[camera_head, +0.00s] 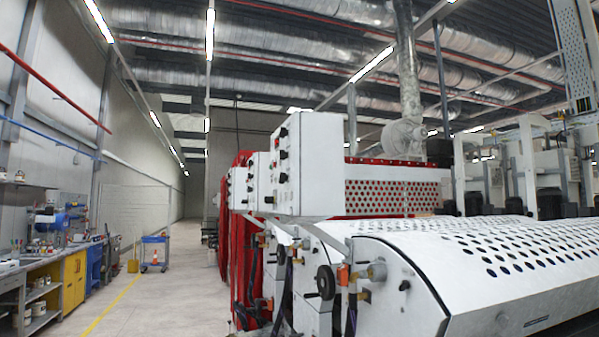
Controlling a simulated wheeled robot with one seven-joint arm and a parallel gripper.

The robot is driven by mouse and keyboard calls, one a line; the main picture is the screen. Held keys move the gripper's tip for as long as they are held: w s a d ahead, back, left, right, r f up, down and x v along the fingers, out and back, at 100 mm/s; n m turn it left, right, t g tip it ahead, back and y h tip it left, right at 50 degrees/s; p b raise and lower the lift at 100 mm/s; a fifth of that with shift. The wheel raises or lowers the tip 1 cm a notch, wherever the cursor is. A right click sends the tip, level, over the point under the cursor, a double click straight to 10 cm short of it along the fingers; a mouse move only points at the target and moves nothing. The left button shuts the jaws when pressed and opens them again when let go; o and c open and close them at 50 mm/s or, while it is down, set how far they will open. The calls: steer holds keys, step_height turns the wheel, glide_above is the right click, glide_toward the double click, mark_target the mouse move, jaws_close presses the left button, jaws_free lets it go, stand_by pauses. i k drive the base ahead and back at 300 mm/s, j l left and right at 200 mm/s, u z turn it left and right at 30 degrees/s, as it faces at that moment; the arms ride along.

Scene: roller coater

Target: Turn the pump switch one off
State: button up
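The roller coater stands at the centre and right, with a white control box (318,165) on its near end. Several small black and red knobs and buttons (283,154) sit on the box's left face, seen at a steep angle. I cannot tell which of them is pump switch one, nor its position. More control boxes (238,187) with dark knobs stand behind it, further along the machine. My gripper does not show in this view.
A black handwheel (325,282) and orange fittings stick out below the box. The perforated white cover (480,245) fills the right. A workbench (40,270) lines the left wall. A blue cart (155,252) stands further back. The grey aisle floor (165,295) between is clear.

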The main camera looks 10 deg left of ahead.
mark_target(283, 177)
steer(key=i+j+u, duration=0.3)
steer(key=i+j, duration=0.75)
